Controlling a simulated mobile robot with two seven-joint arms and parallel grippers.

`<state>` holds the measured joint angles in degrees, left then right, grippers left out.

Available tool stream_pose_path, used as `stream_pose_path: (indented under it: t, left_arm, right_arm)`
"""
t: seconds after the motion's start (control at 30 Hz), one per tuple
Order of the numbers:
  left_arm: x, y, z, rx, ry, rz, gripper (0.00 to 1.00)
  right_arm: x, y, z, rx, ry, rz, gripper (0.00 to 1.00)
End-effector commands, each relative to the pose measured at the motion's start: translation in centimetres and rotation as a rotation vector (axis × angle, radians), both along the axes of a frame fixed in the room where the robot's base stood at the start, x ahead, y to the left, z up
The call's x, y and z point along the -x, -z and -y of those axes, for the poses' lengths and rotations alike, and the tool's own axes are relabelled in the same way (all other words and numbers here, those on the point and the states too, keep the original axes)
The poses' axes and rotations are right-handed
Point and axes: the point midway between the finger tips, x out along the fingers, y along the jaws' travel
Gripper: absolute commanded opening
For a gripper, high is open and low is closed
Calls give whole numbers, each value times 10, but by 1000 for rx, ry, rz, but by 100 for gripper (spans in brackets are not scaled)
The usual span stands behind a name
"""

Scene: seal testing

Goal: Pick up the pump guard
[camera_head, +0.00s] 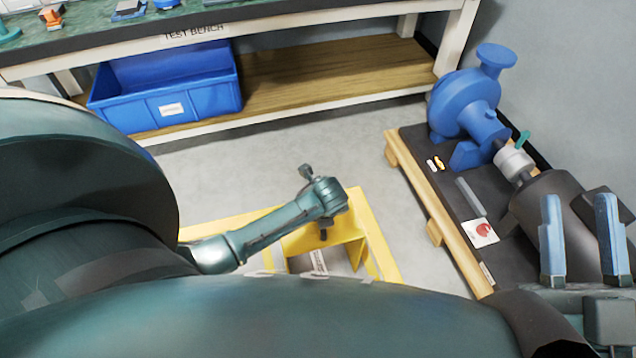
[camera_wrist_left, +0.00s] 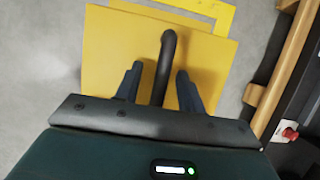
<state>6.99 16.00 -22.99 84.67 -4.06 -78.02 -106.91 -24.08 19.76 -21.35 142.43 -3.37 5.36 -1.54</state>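The pump guard shows in the left wrist view as a flat yellow plate (camera_wrist_left: 110,55) with a black bar handle (camera_wrist_left: 166,50). My left gripper (camera_wrist_left: 158,82) has one finger on each side of the handle, with gaps between fingers and handle; it holds nothing. In the head view, yellow guard parts (camera_head: 350,228) show low near the floor, partly covered by my teal arm. The left fingers cannot be made out there. My right gripper (camera_head: 581,235) is open and empty, in front of the dark motor beside the pump.
A blue pump (camera_head: 468,105) and dark motor (camera_head: 550,215) sit on a black base with wooden edges (camera_head: 440,205) at the right. A test bench (camera_head: 290,22) stands at the back, with a blue bin (camera_head: 190,105) on its lower shelf. Grey floor (camera_head: 240,165) lies between.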

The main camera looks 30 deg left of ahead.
Motion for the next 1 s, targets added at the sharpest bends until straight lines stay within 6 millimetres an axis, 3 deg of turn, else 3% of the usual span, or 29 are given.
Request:
stream_pose_path:
  t: [0.27, 0.73, 1.0]
  left_arm:
    - [-1, 2, -1, 0, 0, 1, 39]
    - [-1, 2, -1, 0, 0, 0, 1]
    - [-1, 2, -1, -1, 0, -1, 0]
  right_arm:
    - [0, -4, 0, 3, 0, 23, 36]
    - [0, -3, 0, 2, 0, 22, 36]
    - [0, -3, 0, 3, 0, 21, 36]
